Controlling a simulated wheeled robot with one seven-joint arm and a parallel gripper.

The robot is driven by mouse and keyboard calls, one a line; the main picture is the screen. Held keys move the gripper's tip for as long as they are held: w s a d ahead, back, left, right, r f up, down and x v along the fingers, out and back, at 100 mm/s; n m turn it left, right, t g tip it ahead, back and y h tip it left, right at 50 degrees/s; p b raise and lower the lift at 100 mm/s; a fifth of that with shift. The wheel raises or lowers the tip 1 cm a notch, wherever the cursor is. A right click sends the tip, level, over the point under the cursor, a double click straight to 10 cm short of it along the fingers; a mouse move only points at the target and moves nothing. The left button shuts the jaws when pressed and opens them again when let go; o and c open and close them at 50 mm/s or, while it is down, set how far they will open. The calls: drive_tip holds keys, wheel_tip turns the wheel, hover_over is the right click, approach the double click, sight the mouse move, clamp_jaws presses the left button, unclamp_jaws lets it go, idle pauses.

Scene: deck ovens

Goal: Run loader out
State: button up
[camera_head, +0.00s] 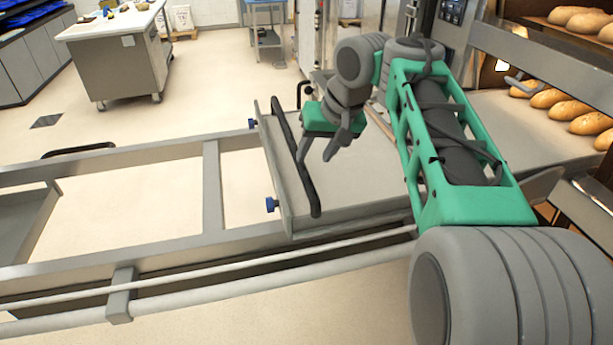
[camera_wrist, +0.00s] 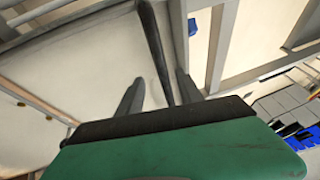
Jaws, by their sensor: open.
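The loader (camera_head: 346,190) is a flat grey tray on a long rail frame, its right end toward the oven opening. A black bar handle (camera_head: 296,150) stands along its left end, beside two blue knobs. My gripper (camera_head: 331,150) is just right of this handle in the head view, over the tray, fingers pointing down. In the wrist view the black handle (camera_wrist: 157,50) runs between the two spread fingers of my gripper (camera_wrist: 160,92). The fingers are open and hold nothing. I cannot tell how deep the handle sits between them.
The grey rail frame (camera_head: 212,185) stretches left with open gaps over the floor. Bread loaves (camera_head: 572,108) lie in the oven decks at right. A worktable (camera_head: 120,55) and a blue-topped cart (camera_head: 266,25) stand at the back. The floor between is clear.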

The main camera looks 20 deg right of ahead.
sight(305, 171)
drive_tip(key=x, duration=0.7)
drive_tip(key=shift+a+b, duration=0.1)
drive_tip(key=shift+b, duration=0.3)
clamp_jaws()
idle(0.8)
